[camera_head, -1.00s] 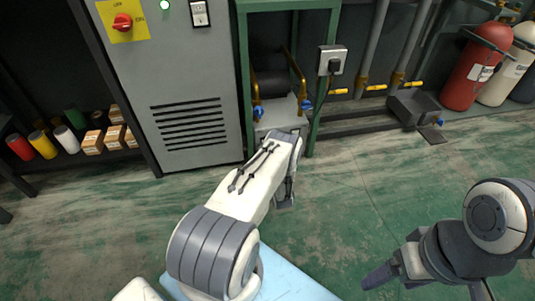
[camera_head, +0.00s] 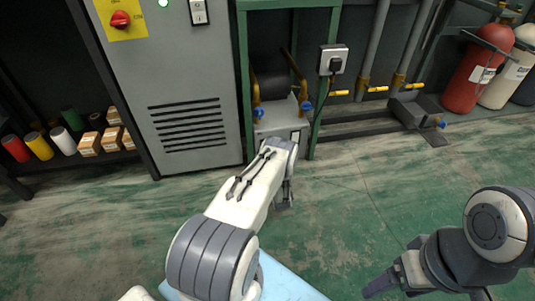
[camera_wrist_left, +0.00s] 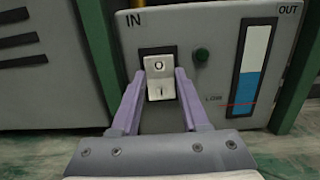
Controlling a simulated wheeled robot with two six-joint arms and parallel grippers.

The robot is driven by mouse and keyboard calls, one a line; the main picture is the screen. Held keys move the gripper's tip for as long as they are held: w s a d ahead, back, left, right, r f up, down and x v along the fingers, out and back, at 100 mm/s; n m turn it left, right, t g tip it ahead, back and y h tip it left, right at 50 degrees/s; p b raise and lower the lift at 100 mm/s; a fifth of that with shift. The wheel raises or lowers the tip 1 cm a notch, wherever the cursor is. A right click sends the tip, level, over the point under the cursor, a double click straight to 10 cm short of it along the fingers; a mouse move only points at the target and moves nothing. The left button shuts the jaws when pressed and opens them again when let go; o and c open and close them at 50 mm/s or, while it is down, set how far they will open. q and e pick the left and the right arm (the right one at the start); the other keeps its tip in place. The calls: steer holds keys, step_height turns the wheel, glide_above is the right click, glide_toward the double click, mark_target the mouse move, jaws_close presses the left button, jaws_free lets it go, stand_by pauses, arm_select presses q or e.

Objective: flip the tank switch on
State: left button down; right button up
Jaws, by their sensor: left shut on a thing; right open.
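I cannot tell which half is pressed in. In the head view my left gripper is hidden. My right gripper (camera_head: 388,282) is open and empty at the lower right, away from the tank.
The panel also has a dark green round lamp (camera_wrist_left: 201,55) and a level gauge (camera_wrist_left: 250,68). A grey cabinet (camera_head: 180,85) with a red knob stands left of the tank. A socket box (camera_head: 333,60) and fire extinguishers (camera_head: 475,75) are to the right. The floor between is clear.

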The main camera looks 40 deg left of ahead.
arm_select(q)
steer(key=shift+d+f+t+y+b, duration=0.1)
steer(key=shift+f+t+y+b, duration=0.2)
steer(key=shift+t+y+b, duration=0.7)
arm_select(e)
step_height(320, 180, down, 4)
steer(key=shift+r, duration=0.2)
arm_select(q)
steer(key=shift+g, duration=0.3)
steer(key=shift+c, duration=2)
jaws_free()
arm_select(e)
steer(key=shift+r, duration=0.1)
